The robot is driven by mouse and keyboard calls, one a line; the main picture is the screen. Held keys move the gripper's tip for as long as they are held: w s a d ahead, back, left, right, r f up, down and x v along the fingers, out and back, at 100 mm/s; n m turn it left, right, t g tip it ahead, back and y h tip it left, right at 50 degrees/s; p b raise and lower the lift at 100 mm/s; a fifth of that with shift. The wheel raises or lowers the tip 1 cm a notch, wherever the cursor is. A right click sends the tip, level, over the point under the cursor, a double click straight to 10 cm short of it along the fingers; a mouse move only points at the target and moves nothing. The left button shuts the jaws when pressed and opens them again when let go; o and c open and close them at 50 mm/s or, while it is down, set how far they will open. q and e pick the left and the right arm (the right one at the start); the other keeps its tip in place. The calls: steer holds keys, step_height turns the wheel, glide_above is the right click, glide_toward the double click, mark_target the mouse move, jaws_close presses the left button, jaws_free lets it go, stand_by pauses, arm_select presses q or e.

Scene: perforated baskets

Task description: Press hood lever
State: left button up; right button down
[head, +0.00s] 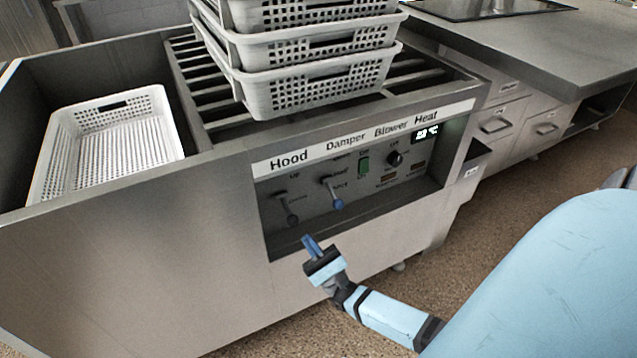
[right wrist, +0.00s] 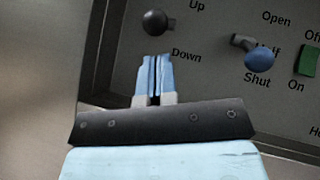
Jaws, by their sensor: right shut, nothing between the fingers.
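The hood lever, a short stem with a dark round knob (head: 292,218), sticks out of the recessed control panel under the "Hood" label. In the right wrist view its black knob (right wrist: 155,22) is at the top, left of the words "Up" and "Down". I cannot tell its exact setting. My right gripper (head: 310,241) is shut and empty, its blue fingers pointing up at the panel just below the knob. In the wrist view the fingers (right wrist: 154,75) show a gap below the knob, and no contact is visible. My left gripper is not in view.
The damper lever with a blue knob (head: 337,204) is close on the right, also in the wrist view (right wrist: 259,60). A green switch (head: 364,165) is further right. Stacked white baskets (head: 320,85) stand on the slatted rack above; another basket (head: 60,165) sits left. The panel's lower ledge is near my fingers.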

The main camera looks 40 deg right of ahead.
mark_target(289, 213)
steer(key=shift+x, duration=1.7)
